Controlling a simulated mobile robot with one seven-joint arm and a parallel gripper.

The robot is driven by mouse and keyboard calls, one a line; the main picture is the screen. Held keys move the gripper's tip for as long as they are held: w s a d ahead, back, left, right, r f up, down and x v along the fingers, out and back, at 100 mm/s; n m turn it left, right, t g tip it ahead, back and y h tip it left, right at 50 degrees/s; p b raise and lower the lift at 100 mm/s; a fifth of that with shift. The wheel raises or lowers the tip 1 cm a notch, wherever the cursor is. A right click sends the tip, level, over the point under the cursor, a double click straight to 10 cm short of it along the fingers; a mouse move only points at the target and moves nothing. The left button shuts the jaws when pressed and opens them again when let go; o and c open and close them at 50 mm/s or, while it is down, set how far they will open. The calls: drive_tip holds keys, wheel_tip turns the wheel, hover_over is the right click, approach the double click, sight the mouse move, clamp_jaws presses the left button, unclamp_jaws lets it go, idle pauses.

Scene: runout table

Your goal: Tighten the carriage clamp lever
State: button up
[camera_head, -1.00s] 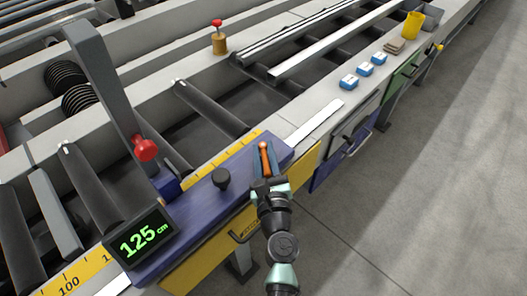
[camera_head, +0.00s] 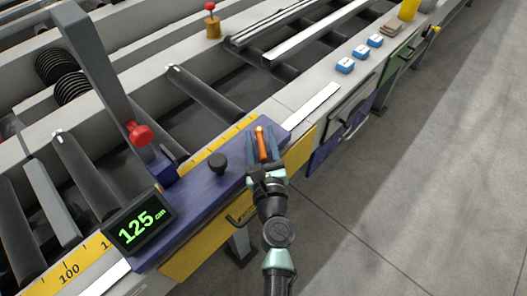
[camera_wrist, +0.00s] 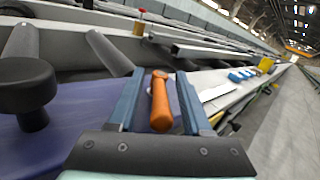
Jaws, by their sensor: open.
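The orange clamp lever (camera_head: 261,143) stands on the blue carriage (camera_head: 196,203), near its right end. My gripper (camera_head: 263,146) is open, with one finger on each side of the lever. In the wrist view the orange lever (camera_wrist: 161,103) lies between the two blue fingers (camera_wrist: 159,95), with a gap on each side. The lever points toward the palm, and its pivot end is at the far side. Whether a finger touches it lower down I cannot tell.
A black knob (camera_head: 217,163) stands on the carriage left of the lever. Several blue blocks (camera_head: 360,52) lie on the rail beyond. Clear floor (camera_head: 420,180) is at right.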

drive_tip(key=s+d+b, duration=0.1)
drive_tip(key=s, duration=1.1)
drive_tip(key=shift+s, duration=0.3)
